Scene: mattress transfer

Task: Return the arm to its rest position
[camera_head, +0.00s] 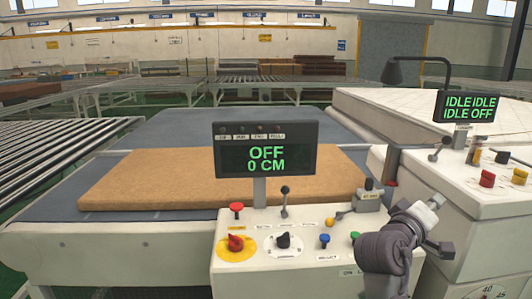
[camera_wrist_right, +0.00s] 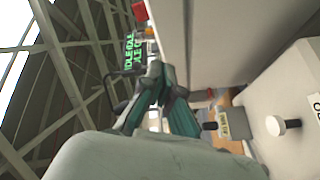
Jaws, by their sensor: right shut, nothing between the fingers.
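My right gripper (camera_head: 436,207) is at the lower right of the head view, in front of the gap between the two white control consoles. It is raised, above and to the right of the green button (camera_head: 355,237). In the right wrist view the fingers (camera_wrist_right: 160,76) come together with nothing between them. They look clear of the controls. My left gripper is not in view.
The near console (camera_head: 290,272) has a display (camera_head: 266,148) reading OFF and 0 CM. A brown mattress slab (camera_head: 150,180) lies on the conveyor behind it. The right console (camera_head: 490,205) has a display (camera_head: 467,106) with IDLE and OFF. Roller tables stand behind.

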